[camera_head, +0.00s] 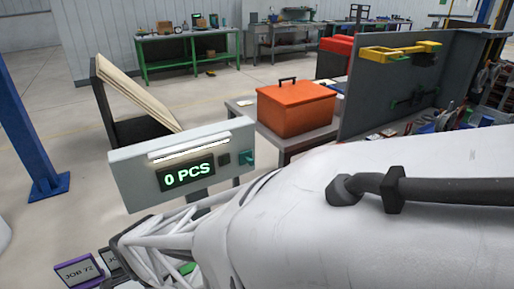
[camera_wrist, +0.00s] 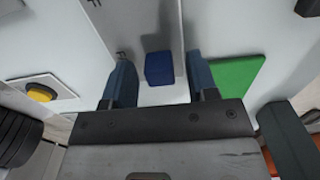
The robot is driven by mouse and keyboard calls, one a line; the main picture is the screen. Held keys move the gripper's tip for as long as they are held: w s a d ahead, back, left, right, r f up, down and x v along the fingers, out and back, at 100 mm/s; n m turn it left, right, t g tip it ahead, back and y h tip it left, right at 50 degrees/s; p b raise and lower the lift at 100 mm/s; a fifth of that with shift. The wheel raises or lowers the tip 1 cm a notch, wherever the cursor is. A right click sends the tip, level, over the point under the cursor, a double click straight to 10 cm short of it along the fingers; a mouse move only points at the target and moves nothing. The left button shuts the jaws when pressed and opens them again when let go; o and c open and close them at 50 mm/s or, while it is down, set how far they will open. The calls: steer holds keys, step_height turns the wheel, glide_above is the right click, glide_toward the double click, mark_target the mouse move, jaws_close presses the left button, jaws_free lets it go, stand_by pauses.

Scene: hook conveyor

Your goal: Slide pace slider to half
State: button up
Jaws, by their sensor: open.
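In the wrist view, a small dark blue block (camera_wrist: 159,69), which looks like the pace slider's knob, sits at the near end of a pale grey strip on a white surface. My gripper (camera_wrist: 157,60) is open, with one dark blue finger on each side of the block in the picture. Gaps show between the block and both fingers, so neither touches it. I cannot tell the height of the fingertips above the surface. No scale marks are readable. In the head view my white arm covers the slider and gripper.
In the wrist view, a yellow button (camera_wrist: 41,93) lies to the left and a green patch (camera_wrist: 232,76) to the right. In the head view, a display panel (camera_head: 126,172) reads "0 PCS". An orange toolbox (camera_head: 296,109) stands on a table behind it.

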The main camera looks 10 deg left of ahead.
steer(key=shift+f, duration=0.1)
steer(key=shift+c, duration=0.3)
jaws_close()
steer(key=shift+s+a, duration=1.3)
steer(key=shift+s, duration=0.05)
steer(key=shift+o, duration=0.3)
jaws_free()
